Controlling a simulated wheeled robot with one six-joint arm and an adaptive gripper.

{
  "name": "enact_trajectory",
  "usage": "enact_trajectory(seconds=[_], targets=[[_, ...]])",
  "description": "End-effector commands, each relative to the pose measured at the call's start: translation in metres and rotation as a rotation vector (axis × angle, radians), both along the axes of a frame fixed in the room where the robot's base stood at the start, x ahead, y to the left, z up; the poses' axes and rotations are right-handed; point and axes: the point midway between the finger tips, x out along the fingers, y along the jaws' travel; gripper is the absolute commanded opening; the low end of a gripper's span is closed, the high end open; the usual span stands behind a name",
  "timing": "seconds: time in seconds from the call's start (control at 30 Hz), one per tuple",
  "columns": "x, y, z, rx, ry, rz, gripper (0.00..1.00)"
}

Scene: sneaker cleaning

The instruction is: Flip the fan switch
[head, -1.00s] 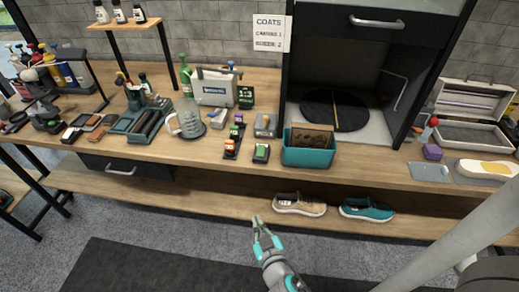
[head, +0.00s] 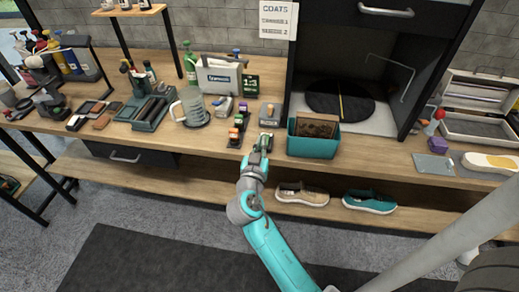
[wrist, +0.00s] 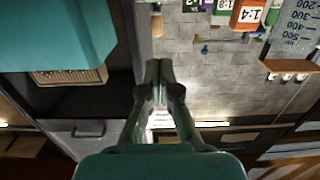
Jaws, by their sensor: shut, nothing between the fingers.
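My gripper (head: 263,143) is shut and empty. In the head view its fingertips are at the front edge of the workbench, over a small dark device that they mostly hide. Behind it stands a small grey box (head: 270,115), left of the teal bin. I cannot tell which of these two is the fan switch. In the wrist view my closed fingertips (wrist: 159,68) point up the picture, and no switch can be made out there.
The teal bin (head: 313,147) stands close right of my gripper; it also shows in the wrist view (wrist: 55,35). Small labelled bottles (head: 236,131) stand close left, with a clear pitcher (head: 194,106) beyond. A dark booth with a round turntable (head: 340,106) is behind. Shoes (head: 302,194) lie on the lower shelf.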

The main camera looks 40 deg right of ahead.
Motion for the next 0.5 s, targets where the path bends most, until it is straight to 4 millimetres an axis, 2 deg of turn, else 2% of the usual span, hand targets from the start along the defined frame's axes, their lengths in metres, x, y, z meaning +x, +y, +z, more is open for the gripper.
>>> enact_trajectory(seconds=[0.03,0.3,0.5], targets=[[0.005,-0.009,0.001,0.0,-0.002,-0.004,0.0],[0.036,-0.048,-0.001,0.0,-0.001,-0.002,0.0],[0.038,-0.05,-0.03,0.0,0.003,0.001,0.0]])
